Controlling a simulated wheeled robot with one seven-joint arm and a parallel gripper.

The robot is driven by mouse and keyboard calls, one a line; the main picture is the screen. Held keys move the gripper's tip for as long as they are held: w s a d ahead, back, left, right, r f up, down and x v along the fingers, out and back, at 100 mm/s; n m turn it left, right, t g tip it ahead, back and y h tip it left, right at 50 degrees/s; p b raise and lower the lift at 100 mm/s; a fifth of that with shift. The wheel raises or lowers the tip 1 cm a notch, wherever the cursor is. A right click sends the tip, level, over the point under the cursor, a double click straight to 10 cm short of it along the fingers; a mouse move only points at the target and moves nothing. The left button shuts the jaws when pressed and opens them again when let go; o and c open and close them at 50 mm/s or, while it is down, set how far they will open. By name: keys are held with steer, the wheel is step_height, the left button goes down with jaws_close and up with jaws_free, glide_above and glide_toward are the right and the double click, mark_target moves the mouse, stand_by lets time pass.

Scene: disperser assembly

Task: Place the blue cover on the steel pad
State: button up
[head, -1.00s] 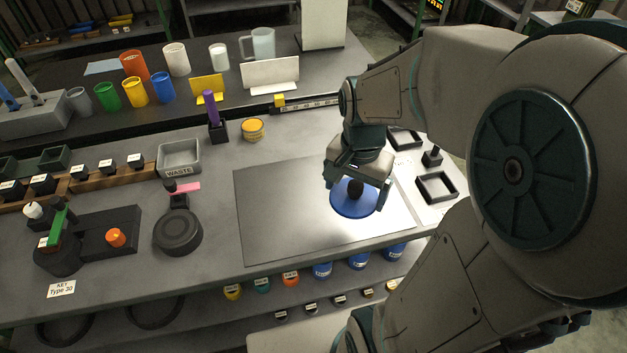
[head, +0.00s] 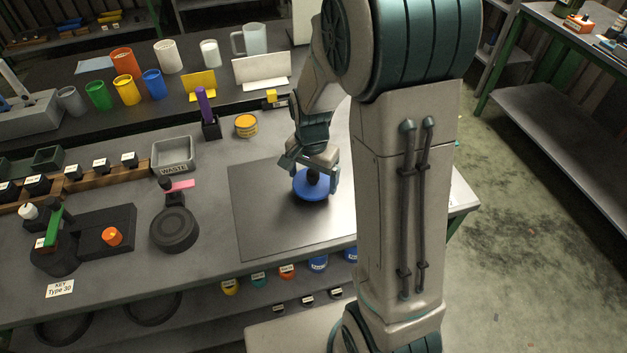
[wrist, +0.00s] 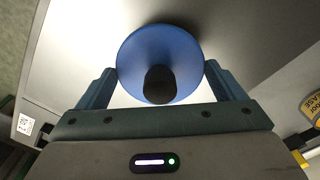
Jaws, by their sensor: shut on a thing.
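The blue cover (head: 311,190) is a round disc with a dark knob in its middle. My gripper (head: 310,172) is shut on it, with one finger at each side of the disc. In the wrist view the cover (wrist: 158,52) sits between the two fingers (wrist: 160,85), knob towards the camera. The cover is over the right part of the steel pad (head: 265,225), a flat shiny plate on the bench. I cannot tell whether the cover touches the pad. My arm hides the pad's right side.
A yellow tin (head: 246,126) and a black holder with a purple-handled tool (head: 208,118) stand behind the pad. A waste tray (head: 173,155) and a round black stand (head: 174,229) are to the left. The pad's left part is clear.

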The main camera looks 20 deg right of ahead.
steer(key=shift+f, duration=1.2)
steer(key=shift+f, duration=0.25)
steer(key=o, duration=1)
steer(key=shift+r, duration=0.1)
steer(key=shift+c, duration=0.2)
